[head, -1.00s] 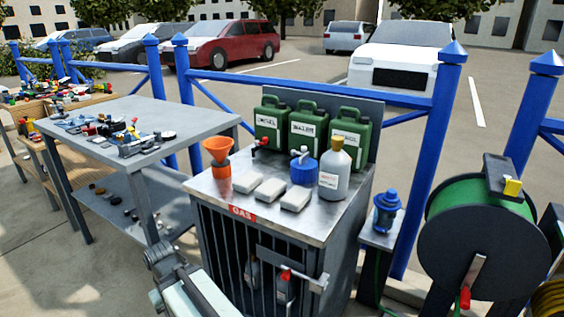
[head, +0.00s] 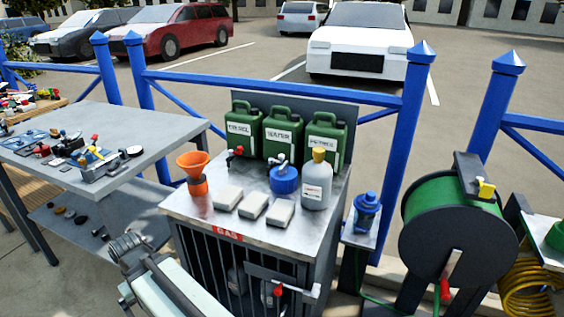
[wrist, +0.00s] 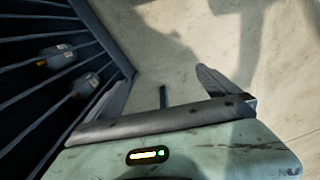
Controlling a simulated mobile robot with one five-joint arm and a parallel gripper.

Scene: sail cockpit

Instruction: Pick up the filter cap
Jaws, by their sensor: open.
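A blue, filter-like fitting with a rounded blue cap (head: 366,200) stands on a small grey stand right of the metal cabinet in the head view; it best matches the filter cap. My gripper (wrist: 166,82) is open and empty in the wrist view, its two fingers spread above bare pavement. In the head view my arm shows low at the left front of the cabinet, well apart from the blue cap. The cap is not in the wrist view.
The cabinet top (head: 240,237) holds an orange funnel (head: 194,170), white blocks, a blue round container (head: 284,180), a grey bottle (head: 317,182) and green jugs (head: 284,132). A green hose reel (head: 455,215) stands right of the stand. A blue fence (head: 270,82) runs behind.

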